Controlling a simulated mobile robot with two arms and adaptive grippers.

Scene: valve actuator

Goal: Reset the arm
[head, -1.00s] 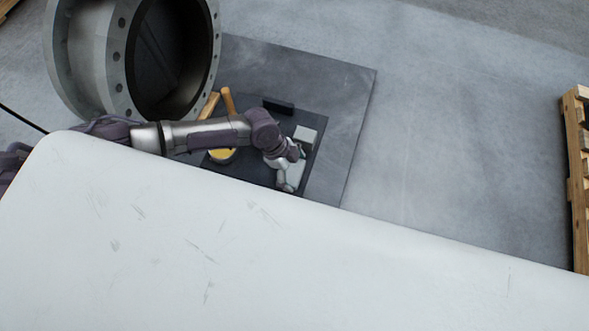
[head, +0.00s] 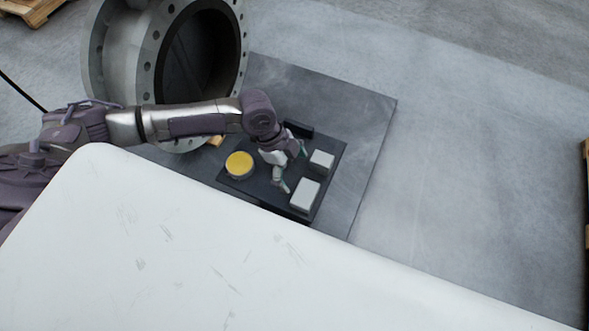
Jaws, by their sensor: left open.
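My left arm comes in from the left across the front of a large grey flanged valve body (head: 170,60). My left gripper (head: 292,170) is open and empty. It hangs above a dark board (head: 262,194) on the floor plate. On the board are a round yellow-topped piece (head: 239,164) left of the gripper, and two pale blocks (head: 321,161) (head: 306,195) to its right. A dark block (head: 299,129) lies at the board's far edge. My right gripper is not in view.
A large white surface (head: 200,260) fills the foreground and hides the near edge of the floor plate. A grey floor plate (head: 368,130) lies under the board. Wooden pallets stand at the top left (head: 30,10) and right edge (head: 586,190). The floor at right is clear.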

